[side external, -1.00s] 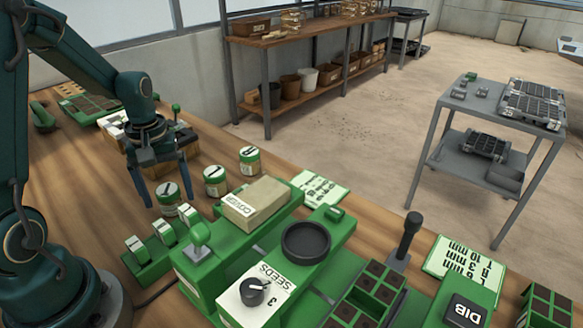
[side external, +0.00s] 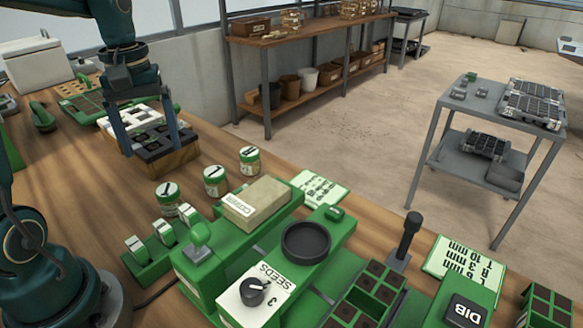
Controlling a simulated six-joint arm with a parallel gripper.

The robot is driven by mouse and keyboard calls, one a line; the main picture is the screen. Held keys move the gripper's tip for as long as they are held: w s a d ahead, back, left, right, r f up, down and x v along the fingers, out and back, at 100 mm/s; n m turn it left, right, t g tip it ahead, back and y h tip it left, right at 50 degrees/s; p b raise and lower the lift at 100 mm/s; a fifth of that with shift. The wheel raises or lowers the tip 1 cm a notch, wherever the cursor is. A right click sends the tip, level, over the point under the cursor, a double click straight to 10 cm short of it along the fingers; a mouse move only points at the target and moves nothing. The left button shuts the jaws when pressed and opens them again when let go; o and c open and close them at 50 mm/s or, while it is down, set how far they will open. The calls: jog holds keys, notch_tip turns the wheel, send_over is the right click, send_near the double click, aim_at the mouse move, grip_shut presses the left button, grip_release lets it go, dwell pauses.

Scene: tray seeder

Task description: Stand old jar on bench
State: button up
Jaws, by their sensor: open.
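Three small jars with green bands and white numbered lids stand upright on the wooden bench (side external: 75,185): a left jar (side external: 168,196), a middle jar (side external: 215,181) and a right jar (side external: 250,160). I cannot tell from the picture which is the old one. My gripper (side external: 150,150) is open and empty, fingers pointing down, behind the left jar and apart from all three. In the picture it overlaps a wooden box with dark compartments (side external: 178,160).
A green seeder with a beige block (side external: 257,203) and a round black dish (side external: 306,242) stands in front of the jars. A green rack (side external: 150,262) with white-topped pieces is at its left. Bare bench lies left of the jars.

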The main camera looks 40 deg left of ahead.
jog(key=s+d+m+t, duration=0.2)
jog(key=s+d+m, duration=0.1)
jog(key=d+m, duration=0.2)
jog(key=s+d+r+m+t, duration=0.1)
jog(key=s+d+m+t, duration=0.2)
jog(key=d+m, duration=0.3)
jog(key=s+d, duration=0.1)
jog(key=d, duration=0.2)
jog(key=shift+d+t, duration=0.3)
jog(key=shift+d, duration=0.05)
